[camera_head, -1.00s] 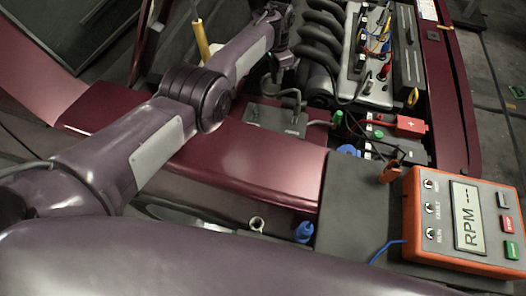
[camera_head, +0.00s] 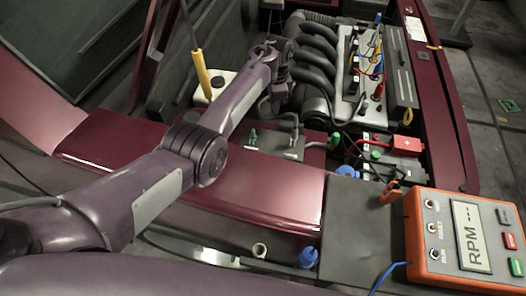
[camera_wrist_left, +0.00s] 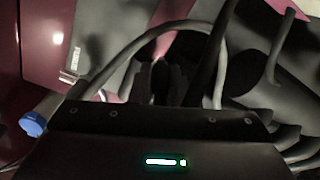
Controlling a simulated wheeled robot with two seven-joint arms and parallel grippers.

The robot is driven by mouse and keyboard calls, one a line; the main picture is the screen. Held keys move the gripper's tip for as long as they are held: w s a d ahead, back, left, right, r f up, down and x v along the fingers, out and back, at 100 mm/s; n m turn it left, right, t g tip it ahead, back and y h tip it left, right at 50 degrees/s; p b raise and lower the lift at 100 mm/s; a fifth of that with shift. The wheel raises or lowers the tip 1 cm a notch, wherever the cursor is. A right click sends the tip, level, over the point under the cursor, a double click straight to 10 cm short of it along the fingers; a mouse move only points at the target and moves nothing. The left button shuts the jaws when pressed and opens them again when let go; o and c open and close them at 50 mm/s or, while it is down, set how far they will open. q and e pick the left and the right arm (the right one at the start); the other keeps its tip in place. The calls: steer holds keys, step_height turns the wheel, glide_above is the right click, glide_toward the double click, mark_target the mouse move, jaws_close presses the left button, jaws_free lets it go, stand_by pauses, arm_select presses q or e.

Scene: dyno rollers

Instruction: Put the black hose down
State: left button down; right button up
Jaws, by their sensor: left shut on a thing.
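My left gripper (camera_head: 275,50) is over the engine bay, beside the dark curved intake pipes, small and partly hidden by its own wrist in the head view. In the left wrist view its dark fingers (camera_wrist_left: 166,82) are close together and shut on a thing. A black hose (camera_wrist_left: 208,62) runs up beside the fingers there; the gripped stretch is too dark to make out. My right gripper is in neither view.
The engine (camera_head: 345,65) has intake pipes (camera_head: 318,55) and coloured leads. A yellow rod (camera_head: 201,72) stands left of my forearm. An orange RPM meter (camera_head: 465,235) sits front right on a dark pad (camera_head: 350,225). The maroon front panel (camera_head: 270,190) lies below my arm.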

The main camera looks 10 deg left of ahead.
arm_select(q)
steer(key=s+f+p, duration=0.1)
steer(key=s+p, duration=0.1)
steer(key=s, duration=0.3)
steer(key=s+p, duration=0.3)
steer(key=s, duration=0.2)
steer(key=s+f+p, duration=0.1)
steer(key=s+p, duration=0.2)
steer(key=s, duration=0.3)
steer(key=shift+d+f, duration=0.1)
steer(key=shift+f, duration=0.25)
step_height(320, 180, down, 4)
steer(key=shift+r, duration=0.1)
steer(key=shift+s+p, duration=0.2)
steer(key=shift+p, duration=0.4)
steer(key=shift+f, duration=0.35)
steer(key=shift+f, duration=0.1)
steer(key=c, duration=1.4)
jaws_free()
steer(key=shift+o, duration=0.2)
